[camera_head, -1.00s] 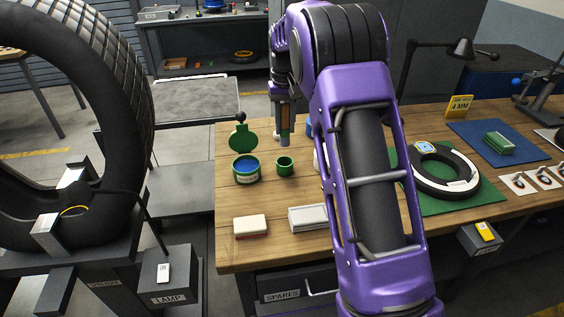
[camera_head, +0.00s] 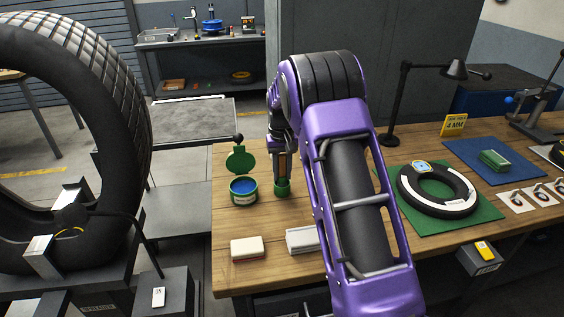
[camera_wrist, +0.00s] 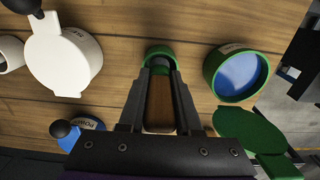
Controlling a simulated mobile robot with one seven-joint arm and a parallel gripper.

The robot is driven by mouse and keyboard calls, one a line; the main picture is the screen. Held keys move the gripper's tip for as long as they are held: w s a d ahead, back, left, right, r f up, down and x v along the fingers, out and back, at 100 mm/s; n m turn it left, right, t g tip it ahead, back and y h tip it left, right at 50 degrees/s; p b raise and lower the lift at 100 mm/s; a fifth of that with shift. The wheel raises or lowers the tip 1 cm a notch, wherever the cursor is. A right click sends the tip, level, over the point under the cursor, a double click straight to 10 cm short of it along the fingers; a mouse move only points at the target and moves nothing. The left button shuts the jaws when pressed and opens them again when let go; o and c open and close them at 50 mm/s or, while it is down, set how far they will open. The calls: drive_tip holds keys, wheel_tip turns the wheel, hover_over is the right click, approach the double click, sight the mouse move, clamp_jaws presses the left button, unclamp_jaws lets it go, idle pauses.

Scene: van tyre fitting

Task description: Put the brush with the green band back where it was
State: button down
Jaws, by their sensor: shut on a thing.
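My gripper (camera_head: 281,170) points down over the bench and is shut on a brush with a brown wooden handle (camera_wrist: 160,105). The small green cup (camera_head: 283,189) is directly below it, and its green rim (camera_wrist: 160,49) shows between the fingertips in the wrist view.
A white-lidded pot (camera_wrist: 65,60) and a blue-topped one (camera_wrist: 85,132) stand near in the wrist view. Two pale blocks (camera_head: 247,247) (camera_head: 302,240) lie near the bench's front edge. A tyre on a green mat (camera_head: 405,215) lies to the right. Wood around the cup's front is clear.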

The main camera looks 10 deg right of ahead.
drive_tip(key=shift+f, duration=0.15)
drive_tip(key=shift+f, duration=0.15)
drive_tip(key=c, duration=0.6)
unclamp_jaws()
drive_tip(key=shift+f+b, duration=0.15)
drive_tip(key=shift+b, duration=0.15)
wheel_tip(320, 180, up, 18)
drive_tip(key=w+p, duration=0.1)
drive_tip(key=shift+f+p, duration=0.2)
drive_tip(key=shift+p, duration=0.15)
